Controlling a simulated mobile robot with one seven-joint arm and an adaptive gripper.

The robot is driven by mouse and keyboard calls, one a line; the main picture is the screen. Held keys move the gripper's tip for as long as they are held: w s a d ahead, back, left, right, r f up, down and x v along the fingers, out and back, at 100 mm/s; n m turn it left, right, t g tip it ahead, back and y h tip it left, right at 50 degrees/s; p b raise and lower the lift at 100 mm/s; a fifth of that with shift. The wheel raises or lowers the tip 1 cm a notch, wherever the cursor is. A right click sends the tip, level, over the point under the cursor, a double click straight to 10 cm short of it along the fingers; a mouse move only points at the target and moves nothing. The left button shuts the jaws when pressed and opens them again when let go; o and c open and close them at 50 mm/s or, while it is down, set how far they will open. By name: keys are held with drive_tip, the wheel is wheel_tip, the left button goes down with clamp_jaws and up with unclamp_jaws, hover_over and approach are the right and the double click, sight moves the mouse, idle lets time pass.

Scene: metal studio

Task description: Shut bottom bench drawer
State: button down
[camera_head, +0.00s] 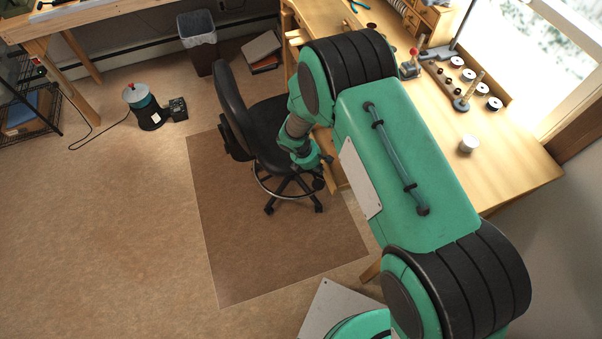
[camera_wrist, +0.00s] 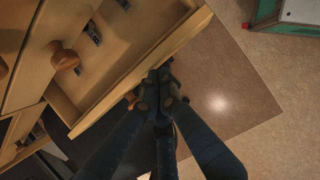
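In the wrist view an open wooden drawer (camera_wrist: 150,62) of the bench stands pulled out, its front board running diagonally. A brown knob-like part shows just left of the fingertips and is partly hidden. In the head view a strip of open drawer (camera_head: 336,172) shows beside my arm; the fingertips are hidden there.
A wooden knob (camera_wrist: 65,59) sits on a neighbouring drawer front. A black swivel chair (camera_head: 262,125) stands close to my wrist on a brown floor mat (camera_head: 225,230). The workbench (camera_head: 520,165) carries spools and tools. Open floor (camera_head: 110,240) lies to the left.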

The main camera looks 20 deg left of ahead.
drive_tip(key=w+d, duration=0.4)
drive_tip(key=shift+w+d, duration=0.15)
drive_tip(key=shift+w, duration=0.1)
drive_tip(key=shift+s, duration=0.15)
drive_tip(key=shift+s+a, duration=0.3)
drive_tip(key=shift+a, duration=0.15)
drive_tip(key=s+a+f+p+v, duration=0.1)
drive_tip(key=p+v, duration=0.1)
drive_tip(key=v, duration=0.9)
drive_tip(key=shift+s+a+p, duration=0.3)
drive_tip(key=shift+s+d+r+b, duration=0.1)
drive_tip(key=shift+s+d+b, duration=0.15)
drive_tip(key=shift+s+b, duration=0.3)
drive_tip(key=shift+s+d+b, duration=0.3)
drive_tip(key=shift+s+b, duration=0.15)
drive_tip(key=shift+b, duration=0.15)
